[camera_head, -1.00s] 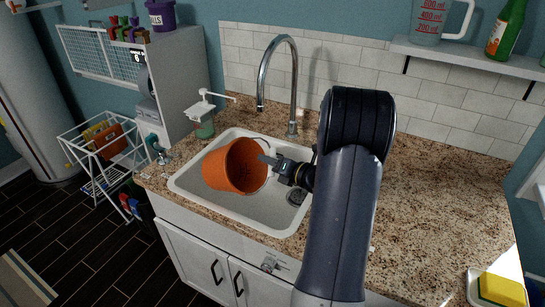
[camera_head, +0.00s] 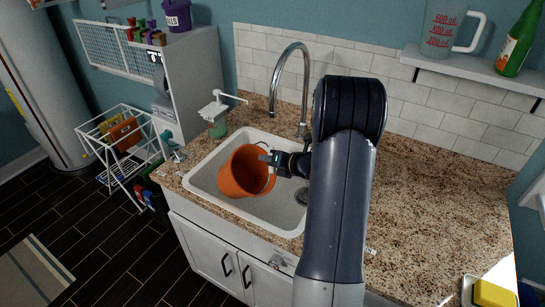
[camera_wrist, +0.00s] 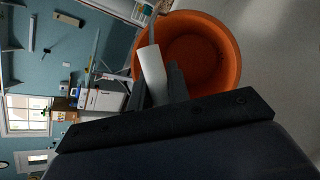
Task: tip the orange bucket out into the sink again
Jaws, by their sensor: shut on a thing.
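The orange bucket (camera_head: 240,178) is in the white sink (camera_head: 208,190), tilted with its open mouth toward the right and toward me. The inside that shows holds no clear contents. Whether the bucket touches the sink floor cannot be told.
A curved chrome faucet (camera_head: 305,85) rises behind the sink, close to my arm. A soap dispenser (camera_head: 216,115) stands at the sink's back left. The granite counter (camera_head: 430,200) is clear to the right, with a yellow sponge (camera_head: 494,294) at its front right.

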